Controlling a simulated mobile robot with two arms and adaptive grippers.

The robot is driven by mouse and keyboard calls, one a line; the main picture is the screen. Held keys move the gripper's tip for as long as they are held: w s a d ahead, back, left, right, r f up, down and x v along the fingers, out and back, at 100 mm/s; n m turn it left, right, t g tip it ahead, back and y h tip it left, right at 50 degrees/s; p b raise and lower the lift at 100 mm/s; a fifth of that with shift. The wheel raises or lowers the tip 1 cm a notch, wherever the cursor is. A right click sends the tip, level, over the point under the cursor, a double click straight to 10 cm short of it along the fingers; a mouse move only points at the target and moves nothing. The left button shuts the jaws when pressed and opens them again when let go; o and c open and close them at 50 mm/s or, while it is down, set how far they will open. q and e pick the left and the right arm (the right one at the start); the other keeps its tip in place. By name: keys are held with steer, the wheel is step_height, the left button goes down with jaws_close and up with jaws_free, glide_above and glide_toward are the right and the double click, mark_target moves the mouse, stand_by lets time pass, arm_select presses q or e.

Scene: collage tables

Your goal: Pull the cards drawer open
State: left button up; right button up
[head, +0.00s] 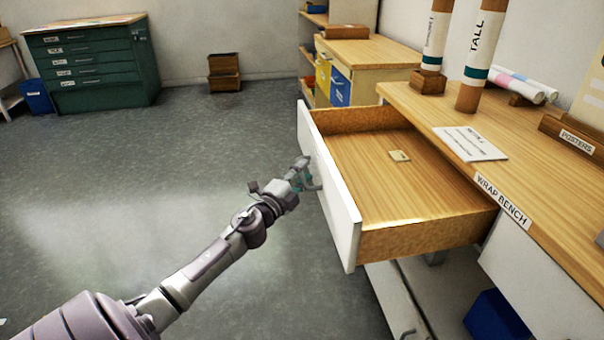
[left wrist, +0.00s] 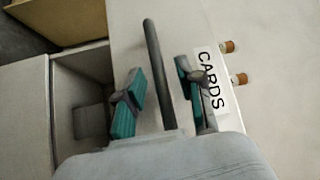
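The cards drawer (head: 345,215) stands pulled well out of the wrap bench, its white front facing left. A small pale card (head: 399,156) lies inside on its wooden bottom. In the left wrist view the white front carries a CARDS label (left wrist: 210,80) beside a dark bar handle (left wrist: 158,70). My left gripper (head: 307,178) is at the outer face of the drawer front. In the left wrist view its teal-padded fingers (left wrist: 157,95) straddle the handle, with a visible gap on each side. My right gripper is not in view.
The wrap bench (head: 402,95) holds upright tubes (head: 480,55), a white sheet (head: 470,143) and a posters holder (head: 572,136). A blue bin (head: 497,317) sits beneath. A green drawer cabinet (head: 95,62) stands at back left. The grey floor left of the drawer is clear.

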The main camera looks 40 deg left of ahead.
arm_select(q)
steer(key=shift+s, duration=0.1)
steer(key=s+d+f, duration=0.1)
steer(key=s, duration=1)
steer(key=shift+s+f, duration=0.3)
steer(key=shift+f, duration=0.1)
